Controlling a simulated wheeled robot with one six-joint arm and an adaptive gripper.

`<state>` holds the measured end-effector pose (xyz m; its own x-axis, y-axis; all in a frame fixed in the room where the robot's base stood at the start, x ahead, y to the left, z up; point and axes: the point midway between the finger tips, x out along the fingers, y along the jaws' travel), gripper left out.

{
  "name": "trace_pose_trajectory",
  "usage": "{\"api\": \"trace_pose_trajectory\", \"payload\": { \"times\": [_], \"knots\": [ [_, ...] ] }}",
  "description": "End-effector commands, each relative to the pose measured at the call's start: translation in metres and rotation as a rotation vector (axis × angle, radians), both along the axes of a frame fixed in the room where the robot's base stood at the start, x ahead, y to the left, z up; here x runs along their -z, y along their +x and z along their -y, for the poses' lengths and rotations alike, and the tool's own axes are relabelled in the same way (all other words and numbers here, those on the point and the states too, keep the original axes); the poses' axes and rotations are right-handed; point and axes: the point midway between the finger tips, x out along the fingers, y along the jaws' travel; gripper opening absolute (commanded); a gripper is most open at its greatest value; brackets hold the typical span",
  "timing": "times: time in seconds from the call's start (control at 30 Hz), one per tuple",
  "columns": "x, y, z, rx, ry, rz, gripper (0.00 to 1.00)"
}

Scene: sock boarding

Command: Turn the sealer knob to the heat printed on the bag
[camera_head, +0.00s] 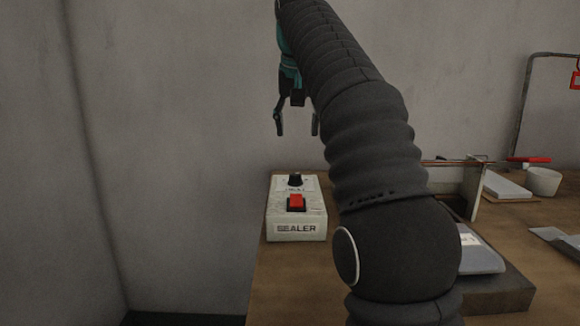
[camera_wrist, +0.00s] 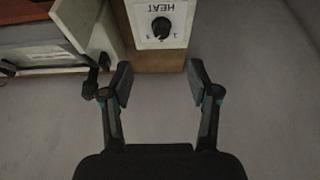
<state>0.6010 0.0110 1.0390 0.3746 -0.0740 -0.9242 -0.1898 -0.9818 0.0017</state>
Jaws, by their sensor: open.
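The sealer box (camera_head: 310,217), white with a "SEALER" label, stands on the wooden bench at the left end. Its black knob (camera_head: 295,180) sits on top behind a red switch (camera_head: 296,202). In the wrist view the knob (camera_wrist: 161,26) shows upside down under the word HEAT with numbers around it; its exact pointer setting is too small to tell. My gripper (camera_head: 298,132) is open and empty, above and behind the box, apart from the knob. It also shows open in the wrist view (camera_wrist: 160,78). A bag-like item (camera_head: 480,255) with a white label lies right of my arm; its print is unreadable.
My arm hides the middle of the bench (camera_head: 285,285). To the right are a white cup (camera_head: 543,181), a red-handled tool (camera_head: 528,159), a white block (camera_head: 503,186) and an upright metal frame (camera_head: 526,100). Bare wall and open floor lie left of the bench.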

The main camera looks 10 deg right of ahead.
Motion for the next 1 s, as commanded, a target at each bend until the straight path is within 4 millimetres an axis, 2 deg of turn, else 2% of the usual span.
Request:
{"api": "trace_pose_trajectory", "payload": {
  "times": [0.17,0.37,1.0],
  "knots": [
    [0.001,0.005,-0.001,0.006,0.002,-0.001,0.61],
    [0.016,0.011,0.000,0.005,0.001,-0.002,0.61],
    [0.112,0.049,0.009,0.006,0.002,-0.003,0.61]
  ]
}}
